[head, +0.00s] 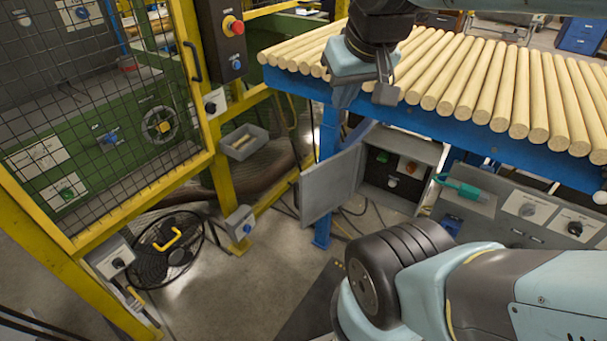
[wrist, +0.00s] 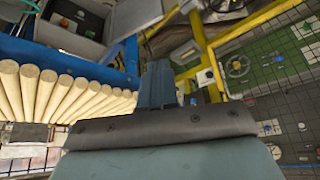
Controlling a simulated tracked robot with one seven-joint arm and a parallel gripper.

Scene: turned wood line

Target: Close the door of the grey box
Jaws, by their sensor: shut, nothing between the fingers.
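The grey box (head: 402,182) sits under the table of wooden rods in the head view, with dark panels and small controls inside. Its flat grey door (head: 331,186) stands wide open, swung out from the box's left side. In the wrist view the box (wrist: 70,42) is at the upper left and the door (wrist: 134,16) at the top. My gripper (head: 345,96) is shut and empty, above the door near the table's left end and apart from the door. Its fingers (wrist: 158,84) show in the middle of the wrist view.
The blue table edge (head: 430,127) with several wooden rods (head: 480,75) lies beside my gripper. A yellow fence post (head: 222,180) with a small grey tray (head: 243,142) stands left. A black fan (head: 166,255) is on the floor. Floor before the door is partly clear.

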